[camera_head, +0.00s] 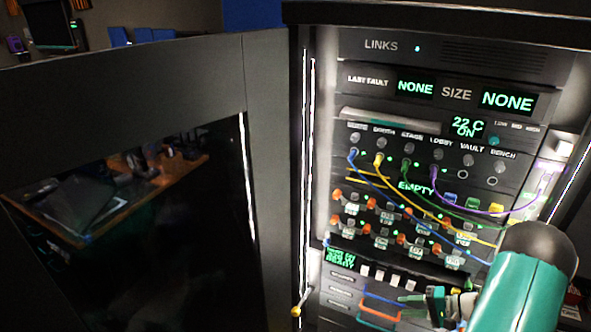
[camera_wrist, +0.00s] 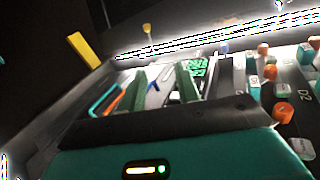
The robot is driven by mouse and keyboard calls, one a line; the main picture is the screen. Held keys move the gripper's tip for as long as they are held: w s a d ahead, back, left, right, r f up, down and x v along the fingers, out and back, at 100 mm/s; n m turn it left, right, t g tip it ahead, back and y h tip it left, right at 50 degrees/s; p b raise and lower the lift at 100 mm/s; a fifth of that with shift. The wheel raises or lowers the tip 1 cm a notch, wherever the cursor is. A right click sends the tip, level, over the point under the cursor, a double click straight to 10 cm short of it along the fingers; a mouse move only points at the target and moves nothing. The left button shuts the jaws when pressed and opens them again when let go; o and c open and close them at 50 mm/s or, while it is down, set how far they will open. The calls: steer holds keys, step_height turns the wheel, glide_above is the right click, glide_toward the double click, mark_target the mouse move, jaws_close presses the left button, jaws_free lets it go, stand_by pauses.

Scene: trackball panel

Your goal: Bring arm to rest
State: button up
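My gripper (camera_head: 422,299) is at the lower right in the head view, in front of the lower part of the rack panel (camera_head: 330,180). In the wrist view its two green fingers stand apart, with a gap between the tips (camera_wrist: 162,80), and I see nothing held there. The blue and orange handles (camera_head: 381,307) are close beside the fingers in the head view. Whether the fingers touch anything cannot be told. My teal arm link hides the lower right of the rack.
Blue, yellow, green and purple cables (camera_head: 470,208) hang across the rack front above my gripper. Orange knobs (camera_head: 384,244) stick out below them. An open dark door (camera_head: 268,150) stands at the left, with a yellow-tipped lever (camera_head: 297,310) by its edge.

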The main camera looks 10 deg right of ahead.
steer(key=s+a+r+n+g+h, duration=0.1)
steer(key=a+r+n+g+h, duration=0.15)
steer(key=a+r, duration=0.65)
steer(key=s+a+r+n+g+h, duration=0.1)
steer(key=a+r+n+g+h, duration=0.15)
steer(key=a+r, duration=0.7)
steer(key=s+a+r+n+t+h, duration=0.1)
steer(key=s+a+r+t+h, duration=0.1)
steer(key=s+r, duration=0.5)
steer(key=s+a+r+n+t+h, duration=0.1)
steer(key=s+a+r+n+h, duration=0.1)
steer(key=s+a+r, duration=0.3)
step_height(320, 180, up, 4)
steer(key=shift+s+f+n+t+h, duration=0.15)
steer(key=shift+s+n+t+h, duration=0.2)
steer(key=shift+s+h, duration=0.55)
